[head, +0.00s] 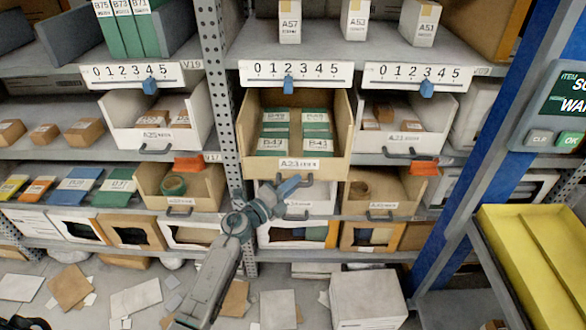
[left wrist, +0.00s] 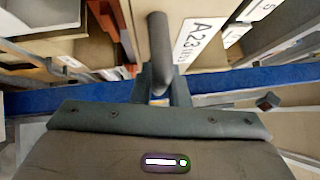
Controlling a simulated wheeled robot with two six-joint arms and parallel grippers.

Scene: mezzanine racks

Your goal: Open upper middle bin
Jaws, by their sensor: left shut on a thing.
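The upper middle bin (head: 294,165) is a tan box labelled A23, with green boxes marked B49 and B43 inside. It sticks out past the white bins on either side, and its top is open to view. My left gripper (head: 293,186) is just below its front label. In the left wrist view, my left gripper (left wrist: 160,92) is shut on a dark bar, the bin's handle (left wrist: 158,42), beside the A23 label. The handle is hidden in the head view. My right gripper is not in view.
White bins stand left (head: 158,140) and right (head: 402,145) of the middle bin. Lower bins with handles sit beneath it. A grey perforated post (head: 218,75) and a blue post (head: 480,150) flank it. A yellow tray (head: 535,265) is at the right; papers and boxes litter the floor.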

